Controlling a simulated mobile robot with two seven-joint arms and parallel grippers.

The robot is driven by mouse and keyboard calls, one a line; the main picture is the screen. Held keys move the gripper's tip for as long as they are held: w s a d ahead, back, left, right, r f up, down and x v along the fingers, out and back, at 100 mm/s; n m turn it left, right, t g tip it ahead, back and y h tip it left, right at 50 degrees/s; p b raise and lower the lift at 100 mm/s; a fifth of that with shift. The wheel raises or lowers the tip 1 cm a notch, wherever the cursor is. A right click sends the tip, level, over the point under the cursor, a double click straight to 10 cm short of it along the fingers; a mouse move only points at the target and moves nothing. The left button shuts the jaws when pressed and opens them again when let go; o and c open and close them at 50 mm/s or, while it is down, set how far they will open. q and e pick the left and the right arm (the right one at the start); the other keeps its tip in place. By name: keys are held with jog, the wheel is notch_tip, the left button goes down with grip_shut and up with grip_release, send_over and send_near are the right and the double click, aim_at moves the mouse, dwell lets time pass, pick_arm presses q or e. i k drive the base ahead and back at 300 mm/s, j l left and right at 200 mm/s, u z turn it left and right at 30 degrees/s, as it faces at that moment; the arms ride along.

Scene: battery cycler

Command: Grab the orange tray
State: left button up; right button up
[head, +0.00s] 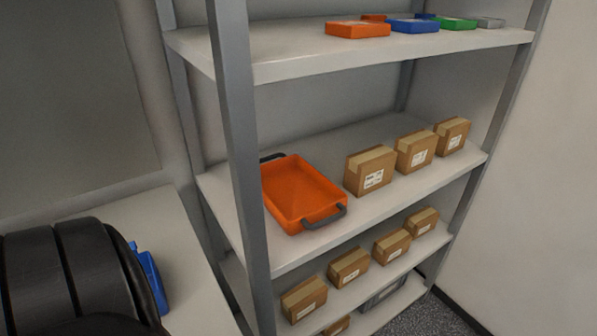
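The orange tray (296,192) sits on the middle shelf of the rack, at its left end, just behind the front left post. It looks empty. A dark grey handle (324,217) shows at its near end and another (272,157) at its far end. Neither of my grippers shows in the head view. A black rounded part, which looks like one of my arm links, fills the lower left corner, well apart from the tray.
The grey front post (236,130) stands close beside the tray's left side. Cardboard boxes (370,169) stand right of the tray, more on the shelf below. Coloured cases (357,29) lie on the upper shelf. A blue object (150,280) lies on a pale surface (180,250) at lower left.

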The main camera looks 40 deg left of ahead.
aim_at(298, 197)
jog(key=i+l+u, duration=0.1)
jog(key=i+u, duration=0.15)
jog(key=u, duration=0.2)
jog(key=i+l+u, duration=0.15)
jog(key=u, duration=0.3)
jog(key=i+l+u, duration=0.25)
jog(key=u, duration=0.15)
jog(key=i+l+u, duration=0.15)
jog(key=l+u, duration=0.15)
jog(key=u, duration=0.15)
